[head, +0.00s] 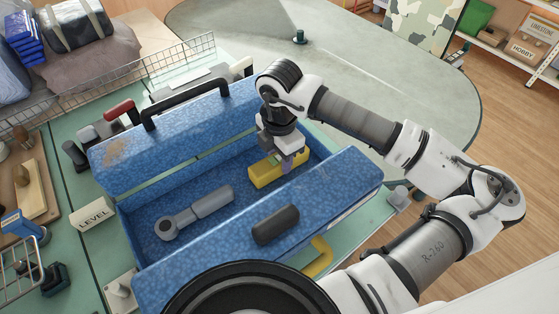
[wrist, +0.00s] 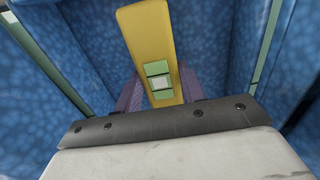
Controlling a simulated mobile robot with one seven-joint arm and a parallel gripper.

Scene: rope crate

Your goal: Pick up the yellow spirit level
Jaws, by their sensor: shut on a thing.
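The yellow spirit level (head: 263,176) is at the right end of the inside of the open blue toolbox (head: 150,204). My gripper (head: 288,163) reaches down into the box from above, shut on the level. In the wrist view the level (wrist: 147,35) runs away from me, with a green and pale vial window, and my purple fingers (wrist: 160,88) stand on either side of it. Part of the level is hidden by my gripper. I cannot tell whether it touches the box floor.
A grey wrench-like tool (head: 193,213) lies left of the level in the box. The box's blue lid halves stand open at back and front, with a black handle (head: 186,103) behind. A "LEVEL" card (head: 93,215) and a wire basket (head: 120,83) are outside it.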

